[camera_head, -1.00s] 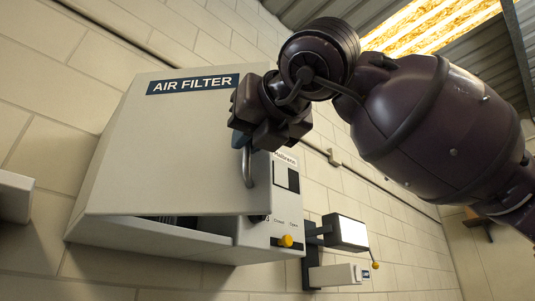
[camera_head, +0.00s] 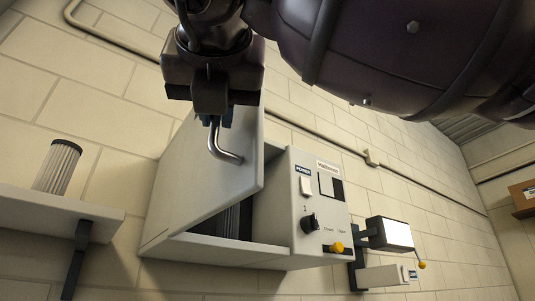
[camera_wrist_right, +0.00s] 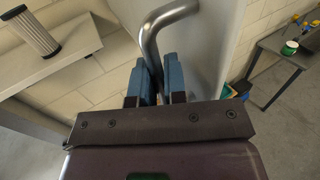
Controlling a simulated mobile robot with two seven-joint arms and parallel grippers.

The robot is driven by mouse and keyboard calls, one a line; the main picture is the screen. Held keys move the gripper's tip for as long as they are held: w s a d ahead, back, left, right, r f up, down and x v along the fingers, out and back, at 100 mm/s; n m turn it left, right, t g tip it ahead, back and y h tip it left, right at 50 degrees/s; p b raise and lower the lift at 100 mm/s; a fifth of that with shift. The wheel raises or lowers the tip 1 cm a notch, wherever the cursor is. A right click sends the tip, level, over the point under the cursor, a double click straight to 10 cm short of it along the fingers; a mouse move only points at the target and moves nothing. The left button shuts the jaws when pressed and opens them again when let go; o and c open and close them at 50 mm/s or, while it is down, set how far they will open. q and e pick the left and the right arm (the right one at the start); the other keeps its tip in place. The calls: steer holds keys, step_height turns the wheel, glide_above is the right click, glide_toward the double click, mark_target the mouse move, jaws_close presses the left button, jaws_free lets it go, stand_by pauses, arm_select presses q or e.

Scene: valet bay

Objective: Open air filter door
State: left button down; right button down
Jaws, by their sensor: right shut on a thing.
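The air filter door (camera_head: 205,175) is a pale grey panel on a wall-mounted box (camera_head: 272,225). It stands partly open, swung out from the box, and a dark interior shows behind its lower edge. Its bent metal handle (camera_head: 224,150) sticks out near the free edge. My right gripper (camera_head: 214,115) is shut on the handle. In the right wrist view the blue finger pads of the right gripper (camera_wrist_right: 160,82) stand on either side of the handle (camera_wrist_right: 150,38). The door's label is out of sight. My left gripper is not in view.
The box's control panel (camera_head: 320,213) has a black knob and a yellow knob. A screen (camera_head: 390,234) on a bracket is at its right. A shelf (camera_head: 60,212) with a pleated filter (camera_head: 60,168) is at the left. A side table (camera_wrist_right: 283,68) shows in the wrist view.

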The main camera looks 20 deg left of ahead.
steer(key=shift+s+a, duration=1.8)
steer(key=c, duration=1.2)
jaws_free()
steer(key=b+v, duration=0.1)
steer(key=v, duration=0.9)
steer(key=shift+s+d, duration=0.2)
steer(key=shift+s, duration=0.1)
